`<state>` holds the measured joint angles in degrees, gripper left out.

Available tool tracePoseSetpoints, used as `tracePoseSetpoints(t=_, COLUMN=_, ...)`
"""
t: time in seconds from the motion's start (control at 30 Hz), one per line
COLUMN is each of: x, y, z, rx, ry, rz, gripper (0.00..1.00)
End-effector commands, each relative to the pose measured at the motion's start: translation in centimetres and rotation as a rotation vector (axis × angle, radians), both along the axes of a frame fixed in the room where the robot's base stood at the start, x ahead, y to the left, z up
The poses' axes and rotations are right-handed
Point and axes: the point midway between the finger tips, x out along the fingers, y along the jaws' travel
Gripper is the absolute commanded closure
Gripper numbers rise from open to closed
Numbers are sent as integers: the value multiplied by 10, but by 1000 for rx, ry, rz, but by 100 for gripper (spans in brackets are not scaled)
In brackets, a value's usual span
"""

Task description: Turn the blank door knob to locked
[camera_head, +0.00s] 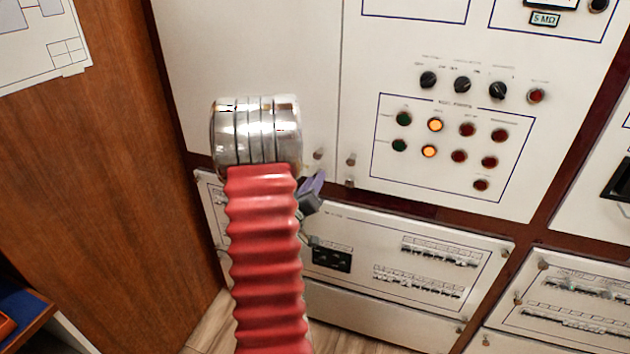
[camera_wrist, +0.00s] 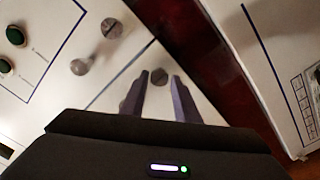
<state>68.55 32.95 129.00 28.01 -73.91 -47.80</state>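The blank door (camera_head: 250,50) is the plain white panel at left in the head view. Its small grey round knob (camera_head: 319,153) sits near its lower right corner, just above and right of my gripper (camera_head: 312,187). In the wrist view the knob (camera_wrist: 157,76) shows between the tips of the two purple fingers of my gripper (camera_wrist: 160,82). The fingers are apart, with a gap on each side of the knob in the picture. I cannot tell whether the tips reach around it. The knob's slot direction is unclear. My red arm hides part of the gripper in the head view.
Two similar knobs (camera_wrist: 111,28) (camera_wrist: 80,66) sit across the seam on the neighbouring panel (camera_head: 360,60), which carries black dials and coloured lamps. A lower breaker panel (camera_head: 400,265) is below. A wooden wall (camera_head: 130,180) stands at left.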

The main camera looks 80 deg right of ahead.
Motion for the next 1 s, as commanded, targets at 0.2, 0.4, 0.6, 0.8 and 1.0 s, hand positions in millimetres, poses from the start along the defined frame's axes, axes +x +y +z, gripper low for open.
tracePoseSetpoints(t=0.2, x=5, y=36, z=0, rx=2, ry=1, rz=4, gripper=72)
tracePoseSetpoints(t=0.4, x=8, y=71, z=-1, rx=2, ry=2, rz=5, gripper=72)
tracePoseSetpoints(t=0.6, x=12, y=103, z=-1, rx=2, ry=1, rz=6, gripper=72)
tracePoseSetpoints(t=0.8, x=13, y=120, z=-2, rx=3, ry=2, rz=4, gripper=72)
tracePoseSetpoints(t=1.0, x=12, y=122, z=-1, rx=2, ry=2, rz=2, gripper=72)
